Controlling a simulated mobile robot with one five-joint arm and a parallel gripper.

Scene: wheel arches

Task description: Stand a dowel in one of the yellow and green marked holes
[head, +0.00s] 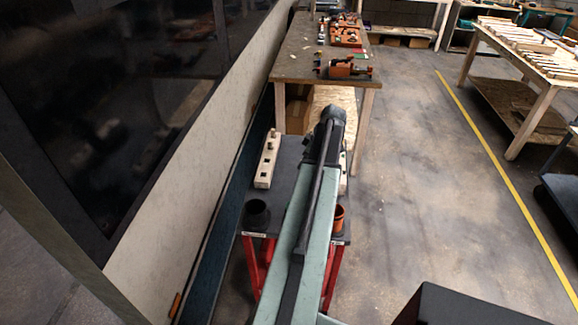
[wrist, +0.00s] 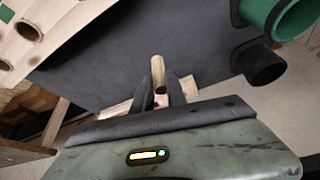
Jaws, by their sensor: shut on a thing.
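My gripper (wrist: 160,84) is shut on a pale wooden dowel (wrist: 158,69), seen between the two dark fingers in the wrist view. The dowel is held over the dark tabletop (wrist: 130,50). A pale wooden block with holes (wrist: 60,22) lies at the upper left of that view, apart from the dowel. In the head view a holed block (head: 265,170) lies on the left of the small table, with what looks like a short peg at its far end. A second block (head: 343,172) is mostly hidden behind my arm.
A dark cup (head: 256,214) and an orange cup (head: 338,221) stand at the table's near edge. The wrist view shows a green cup (wrist: 290,18) and a black cup (wrist: 262,66). A pale wall runs along the left. A cluttered workbench (head: 298,62) stands beyond.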

